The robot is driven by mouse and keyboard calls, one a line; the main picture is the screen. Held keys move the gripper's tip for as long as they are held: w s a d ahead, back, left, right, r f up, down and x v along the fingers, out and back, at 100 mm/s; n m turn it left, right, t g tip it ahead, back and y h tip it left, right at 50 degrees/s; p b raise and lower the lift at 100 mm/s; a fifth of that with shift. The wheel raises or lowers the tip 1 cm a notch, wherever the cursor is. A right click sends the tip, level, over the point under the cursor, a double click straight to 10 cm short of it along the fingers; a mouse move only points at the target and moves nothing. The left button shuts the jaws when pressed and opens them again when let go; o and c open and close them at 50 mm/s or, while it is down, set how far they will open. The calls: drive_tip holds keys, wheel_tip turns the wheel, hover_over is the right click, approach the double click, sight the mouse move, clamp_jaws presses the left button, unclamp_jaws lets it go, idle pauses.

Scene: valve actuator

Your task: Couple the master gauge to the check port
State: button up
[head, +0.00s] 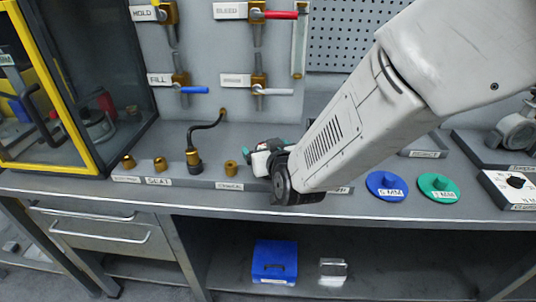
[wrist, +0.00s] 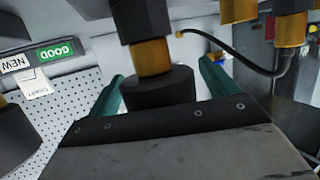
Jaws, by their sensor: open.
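My gripper (head: 264,157) is at the bench front, right of the brass fittings, its tips partly hidden by my arm. In the wrist view its two teal fingers (wrist: 160,84) are open, one on each side of a black fitting with a brass collar (wrist: 152,55). I cannot tell whether they touch it. No gauge dial shows, so I cannot tell whether this fitting belongs to the master gauge. A row of brass ports includes a right one (head: 231,168) and a left one (head: 128,162). Their labels are too small to read surely, so the check port is uncertain.
A black hose (head: 207,127) runs to a brass and black coupling (head: 193,158) left of my gripper. A yellow-framed cabinet (head: 75,165) stands at the left. Blue (head: 386,195) and green (head: 437,196) discs lie right of my arm. Valve handles are on the back panel (head: 228,50).

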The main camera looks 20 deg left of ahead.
drive_tip(key=c, duration=1.3)
drive_tip(key=shift+r, duration=0.15)
